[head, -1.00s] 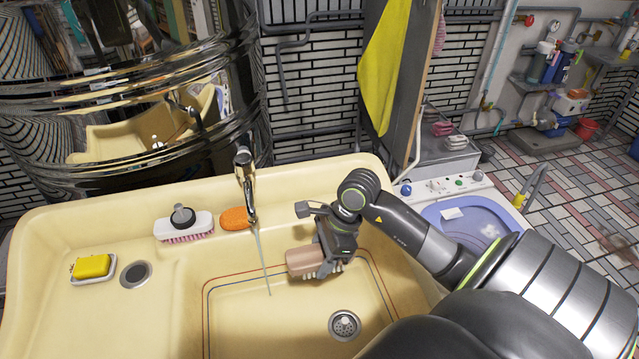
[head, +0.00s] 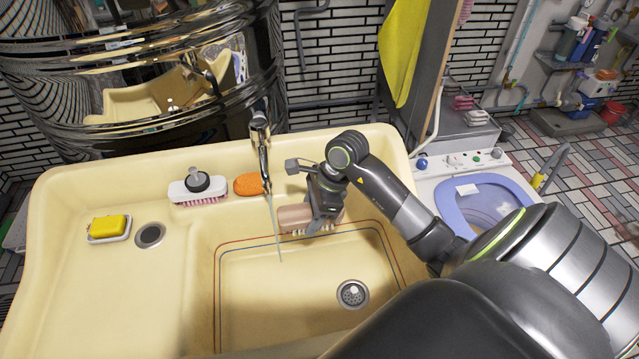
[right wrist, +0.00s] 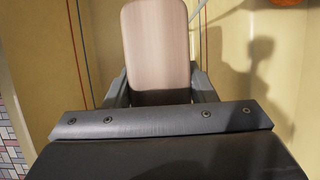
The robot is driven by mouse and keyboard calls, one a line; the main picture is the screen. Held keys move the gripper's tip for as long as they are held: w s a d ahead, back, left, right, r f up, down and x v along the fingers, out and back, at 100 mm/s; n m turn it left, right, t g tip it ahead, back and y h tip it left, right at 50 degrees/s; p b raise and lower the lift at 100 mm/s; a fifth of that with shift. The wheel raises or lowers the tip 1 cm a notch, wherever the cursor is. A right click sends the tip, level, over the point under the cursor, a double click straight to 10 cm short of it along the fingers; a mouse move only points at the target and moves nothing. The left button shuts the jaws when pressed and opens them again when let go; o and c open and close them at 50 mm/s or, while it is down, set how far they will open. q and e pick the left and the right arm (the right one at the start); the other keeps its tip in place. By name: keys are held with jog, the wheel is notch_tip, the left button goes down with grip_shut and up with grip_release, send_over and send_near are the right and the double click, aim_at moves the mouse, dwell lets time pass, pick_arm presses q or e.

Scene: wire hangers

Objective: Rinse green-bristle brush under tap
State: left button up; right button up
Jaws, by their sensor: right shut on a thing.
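My right gripper (head: 322,222) is shut on a brush with a plain pinkish-brown block (head: 292,216). In the head view its bristles point down and look pale; I cannot make out green. The block also shows between the fingers in the right wrist view (right wrist: 157,45). The tap (head: 261,145) stands at the back of the sink, and a thin stream of water (head: 276,235) falls from it. The block's left end is right beside the stream; I cannot tell whether they touch. My left gripper is not in view.
A white brush with pink bristles (head: 197,187) and an orange sponge (head: 248,184) lie on the sink's back ledge. A yellow soap (head: 108,226) sits in a dish at left. The basin floor around the drain (head: 353,294) is clear. A washing machine (head: 468,165) stands at right.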

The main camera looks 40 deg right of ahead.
jog(key=shift+w+a+f, duration=0.1)
jog(key=shift+w+f, duration=0.05)
jog(key=shift+w, duration=0.3)
jog(key=shift+w+a+f, duration=0.1)
jog(key=shift+w, duration=0.35)
jog(key=shift+w+a+f+b, duration=0.1)
jog(key=shift+w+f+b, duration=0.05)
jog(key=shift+w+b, duration=0.7)
jog(key=shift+w+a+f+b, duration=0.1)
jog(key=shift+w+f+b, duration=0.05)
jog(key=shift+w+b, duration=0.6)
jog(key=shift+w+a+f+b, duration=0.1)
jog(key=shift+w+f+b, duration=0.05)
jog(key=shift+w+b, duration=0.7)
jog(key=shift+d, duration=0.1)
jog(key=shift+s+d+p, duration=0.25)
jog(key=shift+s+p, duration=0.1)
jog(key=shift+s, duration=1.65)
jog(key=shift+s+d+p, duration=0.2)
jog(key=shift+s+p, duration=0.15)
jog(key=shift+s, duration=1.6)
